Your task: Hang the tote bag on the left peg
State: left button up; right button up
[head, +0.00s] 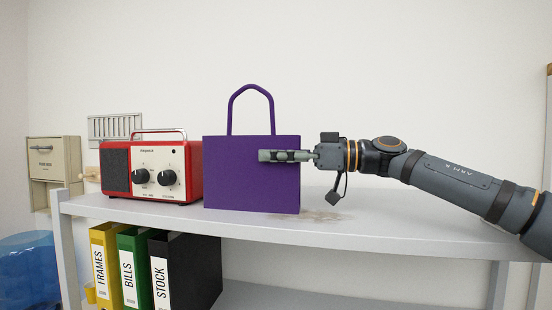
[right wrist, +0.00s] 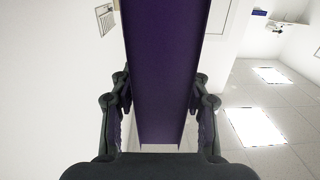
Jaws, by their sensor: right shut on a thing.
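The purple tote bag (head: 235,177) is upright in the head view, with its looped handle (head: 250,88) standing up. Its bottom edge is at the shelf top; I cannot tell if it touches. My right gripper (head: 285,156) comes in from the right, and its fingers overlap the bag's right part. In the right wrist view the bag (right wrist: 165,70) runs between the two fingers of my right gripper (right wrist: 160,115), which is shut on it. I cannot make out a left peg for certain in either view. My left gripper is not in view.
A red radio (head: 195,172) stands close left of the bag on the grey shelf (head: 400,237). Several binders (head: 203,270) stand on the level below. A wall grille (head: 115,127), a beige box (head: 58,160) and a blue bin (head: 28,265) are at left. The shelf's right part is free beneath my arm.

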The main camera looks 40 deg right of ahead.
jog(key=o, duration=1.3)
jog(key=shift+s+a, duration=0.1)
jog(key=shift+a, duration=0.15)
jog(key=shift+d, duration=0.1)
